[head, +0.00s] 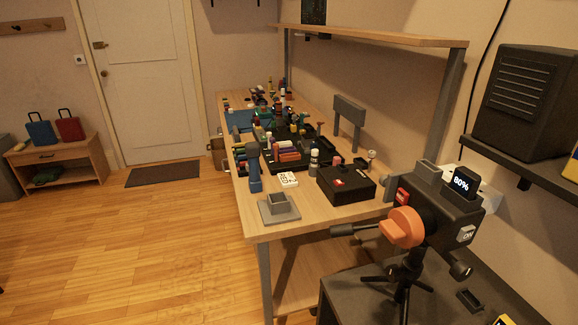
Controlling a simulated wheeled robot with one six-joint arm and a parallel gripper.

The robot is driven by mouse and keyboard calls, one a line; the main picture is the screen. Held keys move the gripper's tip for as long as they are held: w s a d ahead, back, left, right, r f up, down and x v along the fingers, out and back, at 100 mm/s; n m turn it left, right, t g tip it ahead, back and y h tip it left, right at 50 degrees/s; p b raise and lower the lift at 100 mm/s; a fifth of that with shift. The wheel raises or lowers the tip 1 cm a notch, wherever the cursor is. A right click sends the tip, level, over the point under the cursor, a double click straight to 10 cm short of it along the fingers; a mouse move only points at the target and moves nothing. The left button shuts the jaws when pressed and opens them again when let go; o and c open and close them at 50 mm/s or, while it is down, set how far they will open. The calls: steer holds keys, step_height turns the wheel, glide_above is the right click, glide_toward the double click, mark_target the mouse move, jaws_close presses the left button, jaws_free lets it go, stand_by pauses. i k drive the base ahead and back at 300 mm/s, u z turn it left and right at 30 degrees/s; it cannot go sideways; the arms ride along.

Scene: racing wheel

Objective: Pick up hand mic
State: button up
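I cannot surely make out a hand mic. A small black object (469,300) lies on the dark cabinet top at the lower right, too small to identify. A yellow and black object (503,320) is cut off by the bottom edge. Many small items crowd the workbench, and a mic among them cannot be told apart. My gripper is not in view.
A long wooden workbench (326,213) runs along the right wall, with a black box (345,186) near its front end. A black device (453,218) with an orange part stands on a tripod at the right. The wooden floor (150,250) at the left is clear.

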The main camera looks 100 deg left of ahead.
mark_target(252, 149)
steer(key=u, duration=3.3)
